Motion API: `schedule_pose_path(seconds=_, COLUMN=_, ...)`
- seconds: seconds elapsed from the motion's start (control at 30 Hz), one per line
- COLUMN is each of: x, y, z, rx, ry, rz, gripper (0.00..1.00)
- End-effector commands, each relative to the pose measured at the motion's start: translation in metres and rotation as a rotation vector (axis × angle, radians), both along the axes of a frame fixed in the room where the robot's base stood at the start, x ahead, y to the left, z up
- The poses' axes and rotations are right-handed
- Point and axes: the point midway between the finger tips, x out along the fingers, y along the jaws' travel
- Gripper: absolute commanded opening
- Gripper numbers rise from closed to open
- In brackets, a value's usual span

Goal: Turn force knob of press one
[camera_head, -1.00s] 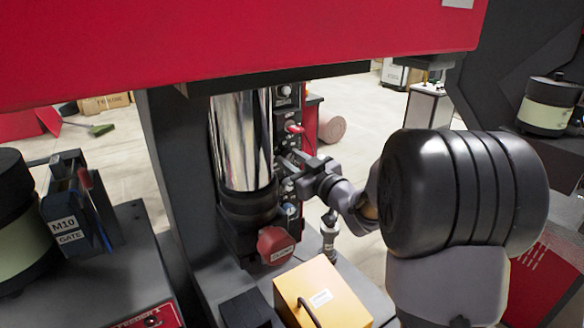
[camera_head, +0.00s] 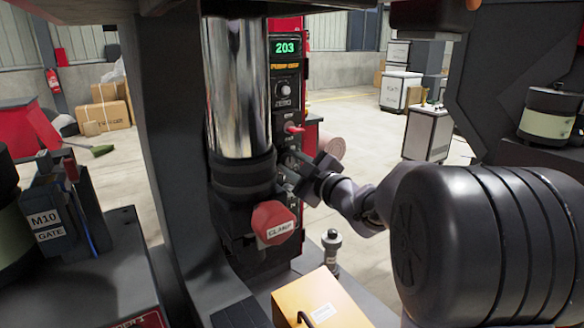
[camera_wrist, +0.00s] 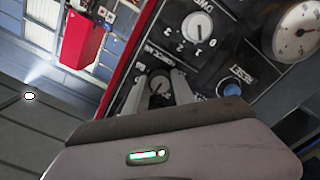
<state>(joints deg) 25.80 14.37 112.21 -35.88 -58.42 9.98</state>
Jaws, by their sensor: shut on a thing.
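The press's control panel (camera_head: 284,70) stands behind a chrome column, with a lit green "203" display (camera_head: 287,47). My gripper (camera_wrist: 160,84) reaches the lower panel. In the wrist view its two fingers are shut on a small dark knob (camera_wrist: 158,86) with a pale pointer, one finger on each side. The knob's printed scale is partly hidden by the fingers and hard to read. In the head view my gripper (camera_head: 288,172) covers this part of the panel, so the knob is hidden there.
Close by on the panel are a white numbered selector knob (camera_wrist: 197,26), a blue button (camera_wrist: 232,89) and a round gauge (camera_wrist: 298,32). A yellow box (camera_head: 318,300) stands below.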

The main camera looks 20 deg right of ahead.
Motion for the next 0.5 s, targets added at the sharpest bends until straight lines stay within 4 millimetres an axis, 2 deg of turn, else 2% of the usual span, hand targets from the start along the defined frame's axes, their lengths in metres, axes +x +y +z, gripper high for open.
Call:
schedule_pose_path(seconds=0.43, x=0.0000, y=0.0001, z=0.0001, rx=-0.008, ry=-0.002, rz=0.000, gripper=0.00)
schedule_pose_path(seconds=0.47, x=0.0000, y=0.0001, z=0.0002, rx=-0.008, ry=-0.002, rz=0.000, gripper=0.36)
schedule_pose_path(seconds=0.5, x=0.0000, y=0.0001, z=0.0002, rx=-0.008, ry=-0.002, rz=0.000, gripper=0.44)
